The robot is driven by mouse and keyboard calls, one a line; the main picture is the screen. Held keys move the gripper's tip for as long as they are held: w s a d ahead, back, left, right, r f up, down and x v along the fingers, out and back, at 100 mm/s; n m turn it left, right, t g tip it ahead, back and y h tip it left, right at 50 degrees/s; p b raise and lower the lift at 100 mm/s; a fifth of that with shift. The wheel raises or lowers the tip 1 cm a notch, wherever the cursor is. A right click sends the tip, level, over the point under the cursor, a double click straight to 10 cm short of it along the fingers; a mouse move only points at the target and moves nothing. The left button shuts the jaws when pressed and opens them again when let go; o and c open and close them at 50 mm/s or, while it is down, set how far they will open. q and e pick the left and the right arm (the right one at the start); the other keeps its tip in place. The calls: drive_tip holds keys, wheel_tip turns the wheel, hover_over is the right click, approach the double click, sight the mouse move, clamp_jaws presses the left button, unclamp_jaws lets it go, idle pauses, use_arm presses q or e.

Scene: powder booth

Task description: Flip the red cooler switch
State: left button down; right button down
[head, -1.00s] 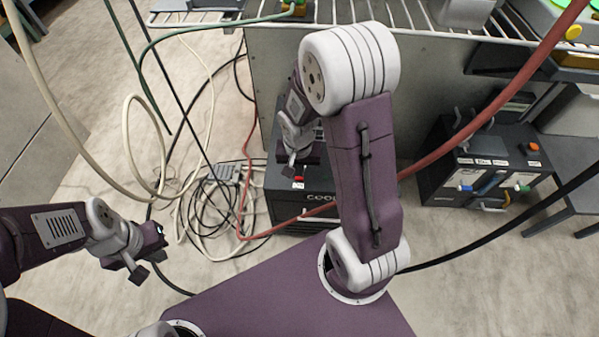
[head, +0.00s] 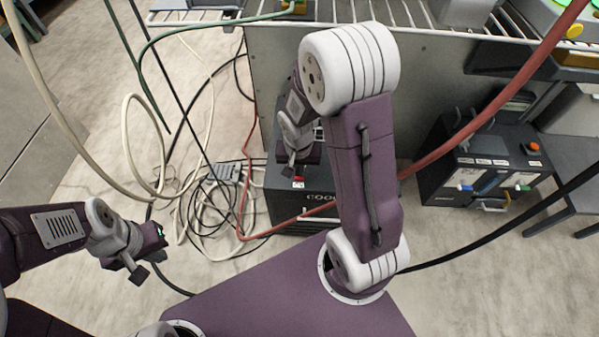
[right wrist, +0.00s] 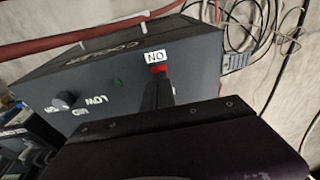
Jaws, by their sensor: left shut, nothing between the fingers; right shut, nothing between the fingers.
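The cooler (head: 284,208) is a dark box on the floor. Its red switch (head: 299,179) shows as a small red patch beside my right gripper. In the right wrist view the red switch (right wrist: 158,69) sits below a white label reading ON, upside down. My right gripper (head: 291,170) is shut and empty, with its fingertips at the switch. In the right wrist view the dark fingers (right wrist: 158,92) cover the switch's lower part; I cannot tell whether they touch it. My left gripper (head: 143,272) is shut and empty, above the floor at lower left.
The cooler's knob (right wrist: 64,100) and a green light (right wrist: 117,83) are on the same panel. A red hose (head: 318,210) crosses in front of the cooler. Tangled cables (head: 212,205) lie to its left. A dark box with coloured controls (head: 475,165) stands at right.

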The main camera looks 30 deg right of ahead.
drive_tip(key=shift+f+b, duration=0.55)
drive_tip(key=shift+f, duration=0.15)
drive_tip(key=shift+r, duration=0.1)
wheel_tip(320, 180, up, 7)
drive_tip(key=p, duration=0.6)
drive_tip(key=shift+p, duration=0.35)
